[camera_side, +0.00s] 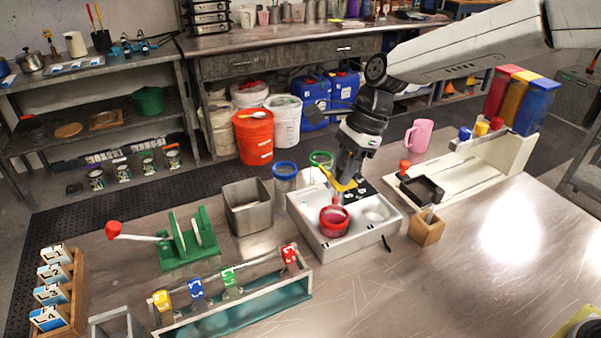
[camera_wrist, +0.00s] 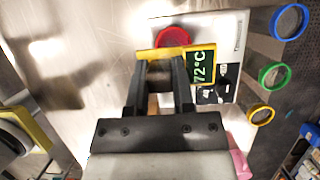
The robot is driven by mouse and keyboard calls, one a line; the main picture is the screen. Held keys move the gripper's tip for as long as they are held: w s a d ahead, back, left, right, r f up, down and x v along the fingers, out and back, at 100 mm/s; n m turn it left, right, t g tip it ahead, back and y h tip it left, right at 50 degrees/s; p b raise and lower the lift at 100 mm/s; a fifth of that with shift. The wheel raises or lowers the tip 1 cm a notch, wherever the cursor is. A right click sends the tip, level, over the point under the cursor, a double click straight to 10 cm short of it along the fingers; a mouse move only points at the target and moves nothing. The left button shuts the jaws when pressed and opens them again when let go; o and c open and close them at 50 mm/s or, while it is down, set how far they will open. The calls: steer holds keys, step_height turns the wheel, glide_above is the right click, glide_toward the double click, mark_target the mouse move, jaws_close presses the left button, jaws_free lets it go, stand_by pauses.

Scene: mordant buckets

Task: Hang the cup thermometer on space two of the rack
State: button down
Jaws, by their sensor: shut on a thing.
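My gripper (camera_side: 342,178) points down over a white two-well station and is shut on a yellow thermometer (camera_side: 345,185). In the wrist view the thermometer (camera_wrist: 163,53) is a yellow bar between the fingertips (camera_wrist: 160,72), beside a dark display reading 72°C (camera_wrist: 201,67). The thermometer is just above a red-rimmed cup (camera_side: 333,221) in the station's left well; whether its lower end is inside the cup is unclear. The rack (camera_side: 308,279) stands at the front left, with yellow, blue, green and red tags along its bar. Its tag numbers are too small to read surely.
The white station (camera_side: 302,212) has an empty right well. Blue- and green-rimmed cups (camera_side: 285,172) stand behind. The front right table is clear.

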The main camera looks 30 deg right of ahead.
steer(key=s+a, duration=0.3)
steer(key=a, duration=0.6)
steer(key=s+a, duration=0.3)
steer(key=a, duration=0.6)
steer(key=shift+a+r, duration=0.2)
steer(key=shift+r, duration=0.1)
steer(key=shift+f, duration=0.15)
step_height(320, 180, down, 10)
steer(key=shift+f, duration=0.15)
stand_by(1.1)
steer(key=shift+f, duration=0.1)
steer(key=shift+c, duration=2)
jaws_free()
